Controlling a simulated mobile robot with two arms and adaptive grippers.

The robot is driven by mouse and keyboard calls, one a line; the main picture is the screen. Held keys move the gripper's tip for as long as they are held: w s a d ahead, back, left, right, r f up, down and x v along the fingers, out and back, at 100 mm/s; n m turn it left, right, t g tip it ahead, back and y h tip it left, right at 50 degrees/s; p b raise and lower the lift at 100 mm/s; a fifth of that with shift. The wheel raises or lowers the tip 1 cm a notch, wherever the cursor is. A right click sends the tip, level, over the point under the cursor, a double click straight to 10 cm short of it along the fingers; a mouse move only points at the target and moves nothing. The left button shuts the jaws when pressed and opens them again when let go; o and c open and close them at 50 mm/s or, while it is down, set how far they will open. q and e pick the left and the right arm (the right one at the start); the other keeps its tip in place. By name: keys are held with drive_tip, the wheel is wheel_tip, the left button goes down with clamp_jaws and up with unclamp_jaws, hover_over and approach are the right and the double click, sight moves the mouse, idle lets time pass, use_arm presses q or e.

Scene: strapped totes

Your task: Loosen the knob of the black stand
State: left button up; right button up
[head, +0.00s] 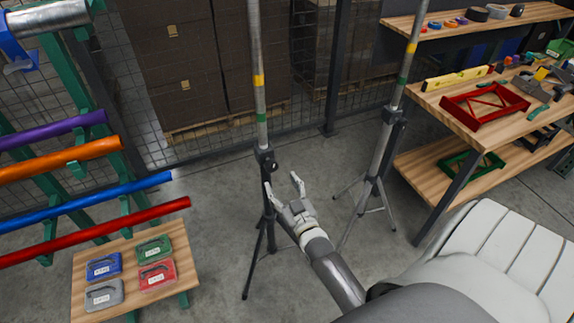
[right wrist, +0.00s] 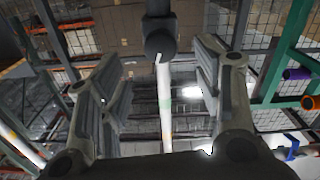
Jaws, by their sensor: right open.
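My right gripper (head: 283,184) is open just below and in front of the knob. In the right wrist view the knob (right wrist: 160,43) shows between my open fingers (right wrist: 163,80), near the top, with the pale pole beyond it. I cannot tell whether a finger touches it. My left gripper is out of view.
A second stand (head: 380,150) with grey legs is close on the right. A workbench (head: 468,115) with red and green frames is at the right. Coloured tubes (head: 75,205) on a green rack and a small table (head: 185,262) with several cases are at the left.

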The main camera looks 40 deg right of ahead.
drive_tip(key=shift+v, duration=1.45)
drive_tip(key=s+a+f+n+g+y, duration=0.1)
drive_tip(key=s+a+f+g, duration=0.25)
drive_tip(key=f, duration=0.55)
drive_tip(key=s+a+f+g+y, duration=0.1)
drive_tip(key=s+a+f+g, duration=0.15)
drive_tip(key=s+f, duration=0.45)
drive_tip(key=s+a+f+n+g+y, duration=0.1)
drive_tip(key=s+a+f+g+y, duration=0.2)
drive_tip(key=f, duration=0.8)
drive_tip(key=s+a+f+g, duration=0.1)
drive_tip(key=s+f+g, duration=0.2)
drive_tip(key=s+f, duration=0.4)
drive_tip(key=s+a+f+n+g+h, duration=0.1)
drive_tip(key=s+f+g, duration=0.3)
drive_tip(key=s, duration=1.6)
wheel_tip(320, 180, down, 3)
drive_tip(key=shift+s+a+n+g, duration=0.25)
drive_tip(key=shift+s+n+g, duration=0.05)
drive_tip(key=shift+s, duration=0.1)
